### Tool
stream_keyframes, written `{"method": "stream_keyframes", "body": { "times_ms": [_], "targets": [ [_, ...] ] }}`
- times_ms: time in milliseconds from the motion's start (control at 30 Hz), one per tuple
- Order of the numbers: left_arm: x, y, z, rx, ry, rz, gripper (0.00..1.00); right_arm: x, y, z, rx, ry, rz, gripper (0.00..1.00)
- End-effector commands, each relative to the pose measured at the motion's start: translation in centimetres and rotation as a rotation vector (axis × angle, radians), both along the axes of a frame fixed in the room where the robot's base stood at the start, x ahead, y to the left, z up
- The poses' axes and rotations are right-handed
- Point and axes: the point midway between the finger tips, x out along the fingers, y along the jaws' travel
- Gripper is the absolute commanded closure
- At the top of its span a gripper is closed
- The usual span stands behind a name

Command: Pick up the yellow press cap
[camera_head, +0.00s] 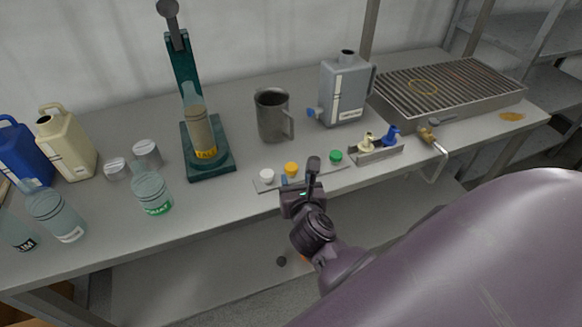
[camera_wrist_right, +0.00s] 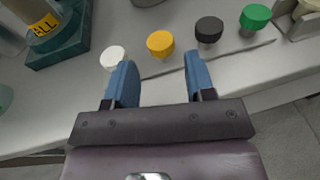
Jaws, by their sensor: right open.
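The yellow press cap (camera_head: 291,169) sits on a thin flat strip near the bench's front edge, between a white cap (camera_head: 267,175) and a dark cap (camera_head: 313,164); a green cap (camera_head: 336,157) is at the strip's right end. In the right wrist view the yellow cap (camera_wrist_right: 160,43) lies ahead of and between the blue fingers of my right gripper (camera_wrist_right: 158,82), which is open and empty. The head view shows my right gripper (camera_head: 297,183) at the bench's front edge, just in front of the strip. My left gripper is not in view.
A green press (camera_head: 184,90) holds a bottle (camera_head: 201,132) labelled in yellow. A metal mug (camera_head: 272,117) and a grey canister (camera_head: 344,90) stand behind the strip. A small holder (camera_head: 376,152) with nozzles is on its right. Bottles and jugs crowd the left.

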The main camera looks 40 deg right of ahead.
Motion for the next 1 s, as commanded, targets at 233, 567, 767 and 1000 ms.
{"method": "stream_keyframes", "body": {
  "times_ms": [233,567,767,1000],
  "targets": [
    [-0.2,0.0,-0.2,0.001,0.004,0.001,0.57,1.5,-0.7,-0.4,-0.001,-0.001,0.001,0.50],
    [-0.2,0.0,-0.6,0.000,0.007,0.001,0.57,5.0,-2.2,-1.8,-0.003,0.000,0.002,0.50],
    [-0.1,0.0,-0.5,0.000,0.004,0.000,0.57,5.6,-2.5,-1.9,-0.002,0.001,0.001,0.50],
    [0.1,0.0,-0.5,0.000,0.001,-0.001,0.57,5.6,-2.5,-1.9,-0.002,0.001,0.001,0.66]
  ]
}}
